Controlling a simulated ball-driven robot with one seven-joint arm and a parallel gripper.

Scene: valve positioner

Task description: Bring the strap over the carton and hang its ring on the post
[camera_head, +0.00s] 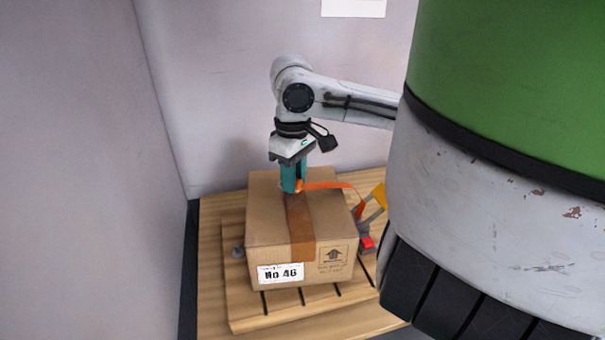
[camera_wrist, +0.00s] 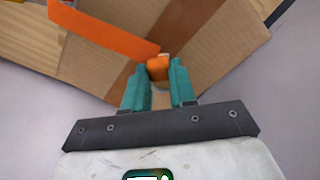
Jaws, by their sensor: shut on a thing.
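The cardboard carton (camera_head: 268,222) stands on a slatted wooden board, with brown tape over its top and front. My gripper (camera_head: 292,188) is over the carton's top, pointing down, its teal fingers shut on an orange end piece. In the wrist view that end piece (camera_wrist: 158,68) shows at the fingertips of my gripper (camera_wrist: 158,82). The orange strap (camera_head: 330,185) runs from there to the right, over the carton's right edge, and down its right side. The strap also shows in the wrist view (camera_wrist: 105,28). I cannot make out the ring's shape. A grey knob (camera_head: 238,251), possibly the post, sticks out left of the carton.
A grey bracket with a yellow flag-like part (camera_head: 378,196) and a red block (camera_head: 367,243) stand right of the carton. The slatted board (camera_head: 245,317) lies on a wooden table. Walls close the scene at left and back.

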